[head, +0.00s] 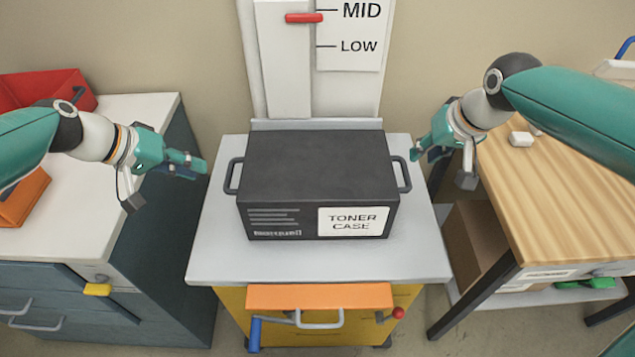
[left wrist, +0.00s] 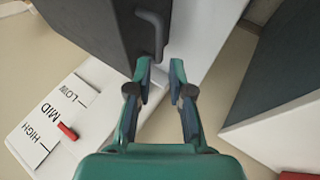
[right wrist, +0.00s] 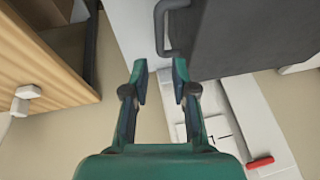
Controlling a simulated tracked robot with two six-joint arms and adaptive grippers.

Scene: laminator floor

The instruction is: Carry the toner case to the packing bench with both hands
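The dark grey toner case (head: 315,170) sits on the light grey top of a lift cart (head: 215,262), with a white "TONER CASE" label on its front. It has a handle on its left end (head: 233,175) and one on its right end (head: 403,174). My left gripper (head: 203,168) is open and empty, just left of the left handle. The left wrist view shows this handle (left wrist: 153,35) just beyond the fingertips. My right gripper (head: 417,152) is open beside the right handle. The right wrist view shows that handle (right wrist: 161,28) beyond its fingertips, not between them. Neither gripper visibly touches the case.
A wooden-topped bench (head: 570,190) stands at the right with a small white block (head: 521,139) on it. A white-topped cabinet (head: 135,107) with red and orange bins stands at the left. Behind the cart is a MID/LOW scale with a red pointer (head: 304,18).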

